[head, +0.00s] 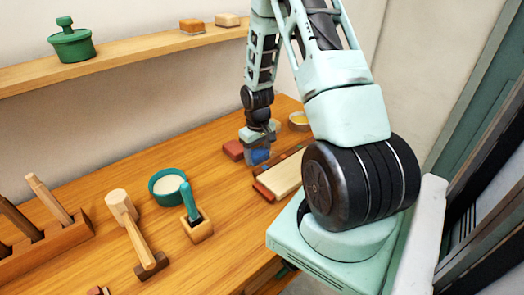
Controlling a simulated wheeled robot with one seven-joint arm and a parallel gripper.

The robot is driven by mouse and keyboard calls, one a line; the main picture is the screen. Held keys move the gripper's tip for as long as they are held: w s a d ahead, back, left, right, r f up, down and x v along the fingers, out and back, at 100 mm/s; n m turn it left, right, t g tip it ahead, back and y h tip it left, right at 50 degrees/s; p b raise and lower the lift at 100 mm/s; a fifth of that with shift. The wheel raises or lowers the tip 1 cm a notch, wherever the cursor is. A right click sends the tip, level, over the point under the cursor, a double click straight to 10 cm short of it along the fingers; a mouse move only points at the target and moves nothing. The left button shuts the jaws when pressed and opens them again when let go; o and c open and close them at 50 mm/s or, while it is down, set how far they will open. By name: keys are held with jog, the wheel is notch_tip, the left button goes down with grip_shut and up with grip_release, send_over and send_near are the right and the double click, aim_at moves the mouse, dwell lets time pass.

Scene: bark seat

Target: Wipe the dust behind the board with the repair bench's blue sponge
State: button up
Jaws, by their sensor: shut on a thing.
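My gripper (257,144) is small in the head view, pointing down over the back right of the wooden bench (110,205). It is shut on the blue sponge (260,156), which shows as a blue patch at the fingertips. I cannot tell whether the sponge touches the bench top. A pale board (286,174) with reddish-brown strips along it lies just in front and to the right of the gripper. Part of the board's right end is hidden by my arm. No dust can be made out behind the board.
A dark red block (233,150) lies just left of my gripper. A bowl with yellow contents (298,121) stands behind it. A shelf (140,63) runs above the bench.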

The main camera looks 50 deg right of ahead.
jog(key=shift+a, duration=0.35)
jog(key=shift+s+d+p, duration=0.25)
jog(key=shift+d+p, duration=0.1)
jog(key=shift+d, duration=0.9)
jog(key=shift+s+d+p, duration=0.25)
jog(key=shift+d+p, duration=0.05)
jog(key=shift+d, duration=0.9)
jog(key=shift+w+a+f, duration=0.1)
jog(key=shift+w+a, duration=0.05)
jog(key=shift+a, duration=0.7)
jog(key=shift+w+a, duration=0.2)
jog(key=shift+a, duration=0.6)
jog(key=shift+w+a+f, duration=0.1)
jog(key=shift+w+a, duration=0.05)
jog(key=shift+a, duration=0.7)
jog(key=shift+s+d+r+p, duration=0.1)
jog(key=shift+s+d, duration=0.1)
jog(key=shift+d, duration=0.65)
jog(key=shift+s+d+p, duration=0.1)
jog(key=shift+s+d, duration=0.1)
jog(key=shift+d, duration=0.65)
jog(key=shift+s+d+r+p, duration=0.1)
jog(key=shift+s+d, duration=0.1)
jog(key=shift+d, duration=0.65)
